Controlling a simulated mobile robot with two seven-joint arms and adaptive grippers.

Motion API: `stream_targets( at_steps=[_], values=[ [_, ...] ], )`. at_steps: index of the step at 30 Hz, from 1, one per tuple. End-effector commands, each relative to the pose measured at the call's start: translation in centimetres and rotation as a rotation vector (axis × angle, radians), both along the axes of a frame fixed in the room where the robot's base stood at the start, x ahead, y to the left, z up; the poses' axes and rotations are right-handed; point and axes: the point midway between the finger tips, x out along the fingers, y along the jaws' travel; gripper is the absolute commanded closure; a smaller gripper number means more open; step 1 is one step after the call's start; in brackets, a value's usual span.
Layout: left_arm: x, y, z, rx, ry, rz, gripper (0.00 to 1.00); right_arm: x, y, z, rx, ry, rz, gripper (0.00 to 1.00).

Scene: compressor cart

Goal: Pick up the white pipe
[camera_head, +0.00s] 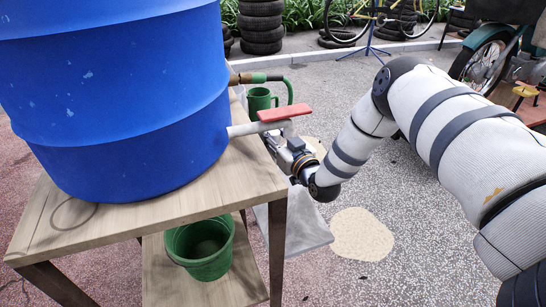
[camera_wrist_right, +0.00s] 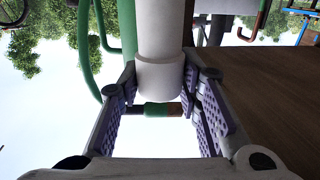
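The white pipe (camera_head: 245,129) sticks out to the right from beside the lower side of the blue barrel, just above the wooden table top. My right gripper (camera_head: 279,138) reaches in from the right at this end. In the right wrist view the white pipe (camera_wrist_right: 160,35) and its thicker end collar stand between the two purple-padded fingers of the right gripper (camera_wrist_right: 160,88). My left gripper is not in view.
The blue barrel (camera_head: 125,105) stands on the wooden table (camera_head: 95,222). A green bucket (camera_head: 201,247) sits on the lower shelf. A green can (camera_head: 259,101) and hose (camera_head: 289,88) are behind the pipe. Tyres (camera_head: 261,22) and a bicycle are farther back.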

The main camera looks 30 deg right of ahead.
Motion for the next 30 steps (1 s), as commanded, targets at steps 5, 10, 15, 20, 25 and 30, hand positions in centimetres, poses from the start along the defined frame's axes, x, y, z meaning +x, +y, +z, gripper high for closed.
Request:
stream_targets(
  at_steps=[5, 10, 15, 20, 25, 30],
  values=[
    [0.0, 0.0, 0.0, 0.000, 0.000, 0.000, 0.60, 0.0, 0.0, 0.0, 0.000, 0.001, 0.000, 1.00],
    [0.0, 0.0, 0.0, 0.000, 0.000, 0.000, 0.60, 0.0, 0.0, 0.0, 0.000, 0.000, 0.000, 1.00],
    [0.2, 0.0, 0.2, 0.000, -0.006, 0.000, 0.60, 0.0, 0.0, 0.7, 0.000, -0.001, 0.000, 1.00],
    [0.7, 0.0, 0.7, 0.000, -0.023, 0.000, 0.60, 0.0, 0.0, 2.8, 0.001, -0.005, 0.000, 1.00],
    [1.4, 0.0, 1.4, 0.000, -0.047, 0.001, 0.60, -1.9, 0.1, 3.9, 0.001, -0.001, 0.000, 1.00],
    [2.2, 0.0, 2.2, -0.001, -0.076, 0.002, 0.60, -6.0, 0.4, 4.0, 0.002, -0.002, -0.001, 1.00]
  ],
)
